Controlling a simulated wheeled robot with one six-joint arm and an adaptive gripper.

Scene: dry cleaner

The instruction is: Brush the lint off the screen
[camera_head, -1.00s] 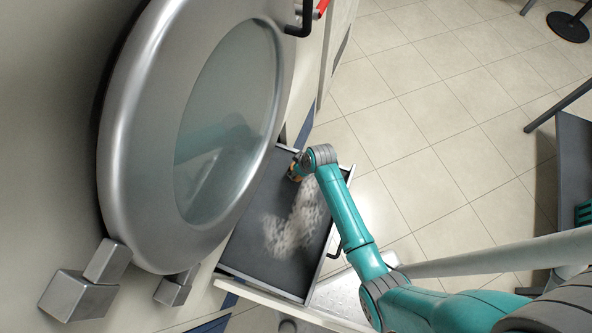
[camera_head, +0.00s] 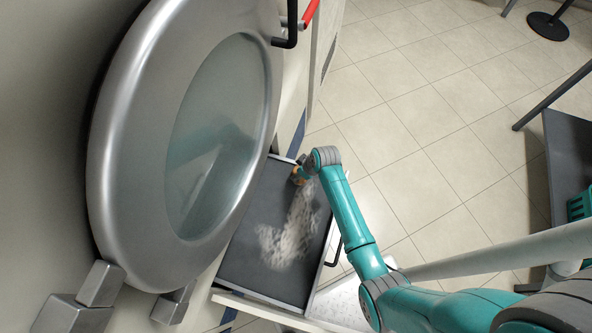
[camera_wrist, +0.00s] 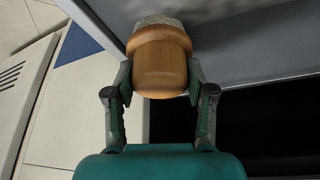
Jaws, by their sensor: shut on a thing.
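The dark flat screen (camera_head: 243,262) lies in a pulled-out metal-framed drawer below the big round machine door. A pale, speckled band of lint (camera_head: 290,235) lies on it, from near my gripper down to the middle. My gripper (camera_head: 300,175) is at the screen's upper end in the head view. In the wrist view my gripper (camera_wrist: 160,78) is shut on a brush with a rounded wooden handle (camera_wrist: 160,68). The brush's pale bristle end (camera_wrist: 160,20) points away from me, by the grey screen surface. Whether the bristles touch it cannot be told.
The round steel door (camera_head: 130,200) with a glass window stands left of the screen. A black drawer handle (camera_head: 335,252) sticks out on the right. Tiled floor (camera_head: 420,120) is free to the right. A dark table (camera_head: 570,160) stands at the far right.

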